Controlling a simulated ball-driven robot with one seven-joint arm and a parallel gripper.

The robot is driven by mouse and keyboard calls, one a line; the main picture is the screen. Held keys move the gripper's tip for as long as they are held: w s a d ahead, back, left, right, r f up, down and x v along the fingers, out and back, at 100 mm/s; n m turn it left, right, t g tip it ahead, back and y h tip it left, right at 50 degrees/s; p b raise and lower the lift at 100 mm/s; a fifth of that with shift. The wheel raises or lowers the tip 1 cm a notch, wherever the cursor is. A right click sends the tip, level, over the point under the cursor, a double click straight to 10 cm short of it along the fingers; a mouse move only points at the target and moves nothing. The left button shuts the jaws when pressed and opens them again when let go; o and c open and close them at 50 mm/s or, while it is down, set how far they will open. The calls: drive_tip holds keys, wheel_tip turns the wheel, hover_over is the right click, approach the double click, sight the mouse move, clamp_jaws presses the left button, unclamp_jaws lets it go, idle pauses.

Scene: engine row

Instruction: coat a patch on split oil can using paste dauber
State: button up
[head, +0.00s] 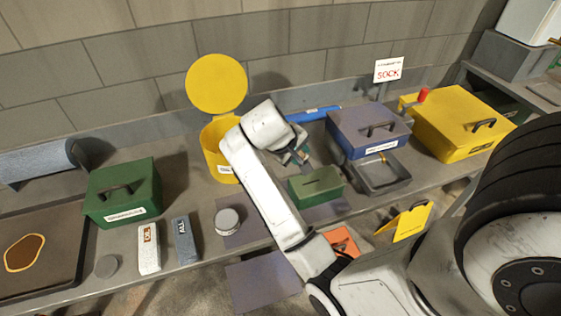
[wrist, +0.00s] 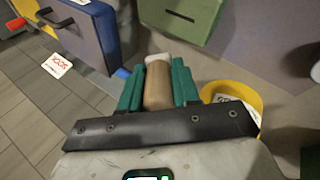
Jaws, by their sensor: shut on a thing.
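My gripper (head: 299,157) hangs over the middle of the bench, just behind a green can. In the wrist view its green fingers (wrist: 158,88) are shut on a tan cylinder with a pale end, which looks like the paste dauber (wrist: 158,84). The dauber cannot be made out clearly in the head view. The green can (head: 316,188) has a dark slit and looks like the split oil can; it also shows at the top of the wrist view (wrist: 184,20). The dauber appears apart from the can. I see no clear coated patch on the can.
A yellow bin (head: 213,150) with its lid up stands left of the gripper. A blue-grey box (head: 365,130) and grey tray (head: 383,176) stand to the right, beyond them a yellow toolbox (head: 462,125). A round tin (head: 227,221) and green toolbox (head: 122,192) are left.

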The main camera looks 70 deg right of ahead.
drive_tip(key=shift+d+f+b, duration=0.1)
drive_tip(key=shift+f+b, duration=0.7)
drive_tip(key=shift+f, duration=1.65)
